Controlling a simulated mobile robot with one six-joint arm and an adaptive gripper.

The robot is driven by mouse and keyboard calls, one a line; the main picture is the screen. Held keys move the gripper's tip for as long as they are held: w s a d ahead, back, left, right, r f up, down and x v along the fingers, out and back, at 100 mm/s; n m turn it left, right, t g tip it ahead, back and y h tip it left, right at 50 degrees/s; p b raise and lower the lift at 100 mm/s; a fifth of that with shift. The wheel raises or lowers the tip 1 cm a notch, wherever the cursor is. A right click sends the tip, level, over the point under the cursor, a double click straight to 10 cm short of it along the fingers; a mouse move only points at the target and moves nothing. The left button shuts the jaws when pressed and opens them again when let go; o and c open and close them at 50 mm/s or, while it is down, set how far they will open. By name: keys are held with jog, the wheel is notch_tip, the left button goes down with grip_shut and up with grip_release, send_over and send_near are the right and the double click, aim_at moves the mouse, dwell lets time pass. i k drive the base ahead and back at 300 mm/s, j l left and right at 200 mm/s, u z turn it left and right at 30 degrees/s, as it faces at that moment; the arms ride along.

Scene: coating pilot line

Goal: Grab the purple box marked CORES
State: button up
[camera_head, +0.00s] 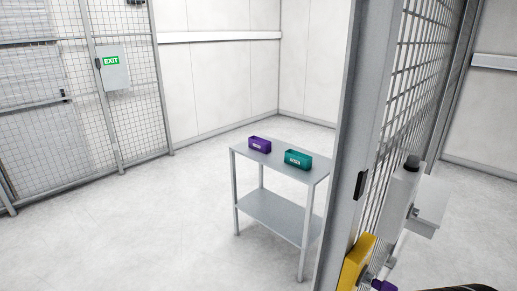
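A small open purple box (259,146) stands on the top of a grey two-shelf table (250,157), towards its left rear. It has a white label on its front, too small to read with certainty. A teal box (294,160) of similar shape, also with a white label, stands to its right on the same top. The boxes are apart from each other. My gripper does not show in this view, so I cannot see what it holds.
A grey post (349,130) and mesh panel stand close at right, in front of the table's right end. The post carries a yellow part (355,262) low down. A mesh door with a green EXIT sign (111,61) is at left. The floor left of the table is clear.

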aim_at(264, 146)
jog(key=i+j+u, duration=0.3)
jog(key=i+j, duration=0.2)
jog(key=j, duration=0.25)
jog(key=i+j+u, duration=0.25)
jog(key=i+j, duration=0.35)
jog(key=i+l+z, duration=0.15)
jog(key=i+z, duration=0.3)
jog(key=i+j+z, duration=0.15)
jog(key=i+z, duration=0.3)
jog(key=i, duration=0.2)
jog(key=i+j+z, duration=0.25)
jog(key=i+z, duration=0.15)
jog(key=i, duration=0.15)
jog(key=i+z, duration=0.1)
jog(key=i, duration=1.25)
